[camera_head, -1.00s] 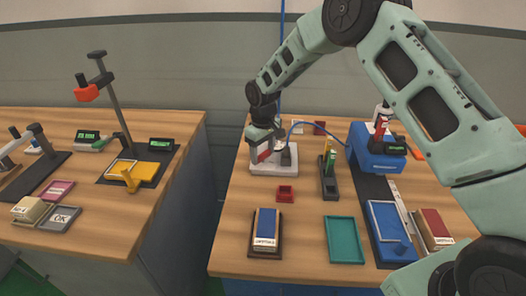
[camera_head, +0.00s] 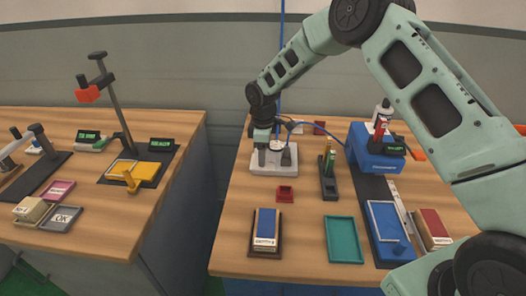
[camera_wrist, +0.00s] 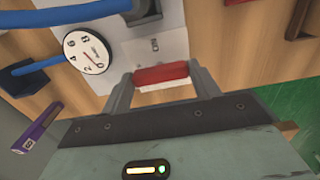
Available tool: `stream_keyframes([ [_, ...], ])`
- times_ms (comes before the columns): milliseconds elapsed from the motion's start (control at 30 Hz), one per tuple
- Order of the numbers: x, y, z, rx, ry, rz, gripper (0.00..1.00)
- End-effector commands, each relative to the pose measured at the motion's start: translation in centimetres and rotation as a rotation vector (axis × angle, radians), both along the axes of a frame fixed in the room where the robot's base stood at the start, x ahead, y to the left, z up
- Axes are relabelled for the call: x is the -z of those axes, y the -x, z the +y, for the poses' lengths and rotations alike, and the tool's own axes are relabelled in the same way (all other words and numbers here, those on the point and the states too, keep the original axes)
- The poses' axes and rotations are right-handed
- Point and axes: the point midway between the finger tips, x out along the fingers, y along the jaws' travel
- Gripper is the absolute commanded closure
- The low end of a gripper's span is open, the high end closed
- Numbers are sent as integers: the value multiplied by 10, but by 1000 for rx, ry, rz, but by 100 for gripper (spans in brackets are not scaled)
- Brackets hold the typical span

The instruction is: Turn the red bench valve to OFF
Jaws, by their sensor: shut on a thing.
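The red valve handle (camera_wrist: 162,74) shows in the wrist view between the two grey fingers of my gripper (camera_wrist: 163,80), which is shut on it. In the head view my gripper (camera_head: 263,155) points down over the left part of the pale valve base (camera_head: 287,171); there the handle is hidden behind it. A round white gauge (camera_wrist: 86,52) with a red needle sits beside the valve, its needle close to the 0. The OFF marking cannot be read in either view.
A blue hose (camera_wrist: 92,12) runs by the gauge. Bare wood lies left of the base.

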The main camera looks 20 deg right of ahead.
Motion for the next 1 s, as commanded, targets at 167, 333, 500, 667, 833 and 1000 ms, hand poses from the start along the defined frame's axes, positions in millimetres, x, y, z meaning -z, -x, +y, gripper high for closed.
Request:
stream_keyframes([
  [167, -1, -1, 0, -17, -1, -4, 61],
  [333, -1, -1, 0, -19, -1, -4, 61],
  [500, -1, -1, 0, -19, -1, -4, 61],
  [667, -1, -1, 0, -18, 0, -2, 29],
  [833, -1, -1, 0, -17, 0, -2, 29],
  [1000, -14, -1, 0, -16, -1, -5, 29],
])
